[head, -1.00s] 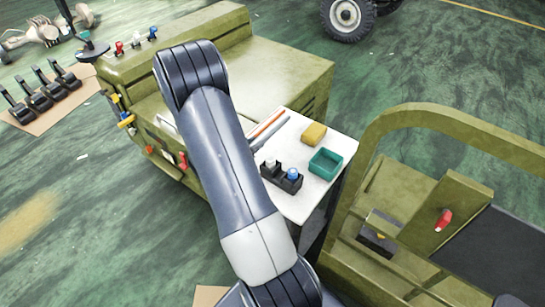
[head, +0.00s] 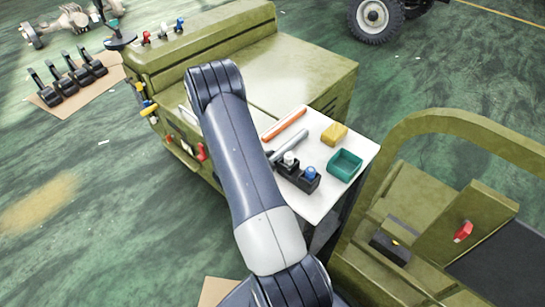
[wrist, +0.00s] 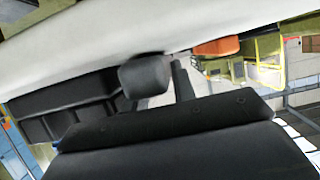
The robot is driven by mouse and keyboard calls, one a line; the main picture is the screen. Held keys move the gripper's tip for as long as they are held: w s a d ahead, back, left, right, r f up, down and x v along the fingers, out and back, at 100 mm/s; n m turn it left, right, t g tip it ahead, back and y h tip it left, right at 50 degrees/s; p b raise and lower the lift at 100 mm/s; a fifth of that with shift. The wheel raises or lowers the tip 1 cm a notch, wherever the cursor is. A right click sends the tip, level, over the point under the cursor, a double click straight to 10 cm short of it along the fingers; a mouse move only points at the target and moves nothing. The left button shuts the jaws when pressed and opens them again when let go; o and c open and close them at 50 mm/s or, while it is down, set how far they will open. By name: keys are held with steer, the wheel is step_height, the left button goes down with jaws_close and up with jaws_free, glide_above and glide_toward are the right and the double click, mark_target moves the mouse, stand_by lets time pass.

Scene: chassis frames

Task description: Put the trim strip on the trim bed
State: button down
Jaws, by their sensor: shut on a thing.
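The trim strip is a pale grey bar (head: 291,143) in the head view, sticking out to the right of my arm above the white table. In the wrist view it is the wide pale band (wrist: 90,48) across the top, close to the camera. My gripper (wrist: 147,75) shows dark in the wrist view, shut on the strip. In the head view my arm hides the gripper and part of the strip. A pale bar (head: 187,115) shows on the olive machine left of my arm. I cannot tell whether it is the trim bed.
The white table (head: 318,207) holds an orange bar (head: 284,124), a yellow block (head: 334,134), a teal tray (head: 344,166) and a black holder (head: 297,177) with bottles. The olive machine (head: 300,65) adjoins it. An olive frame (head: 480,130) stands right.

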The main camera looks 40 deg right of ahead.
steer(key=shift+f, duration=0.2)
steer(key=c, duration=1.5)
jaws_free()
steer(key=shift+o, duration=0.2)
steer(key=shift+r, duration=0.15)
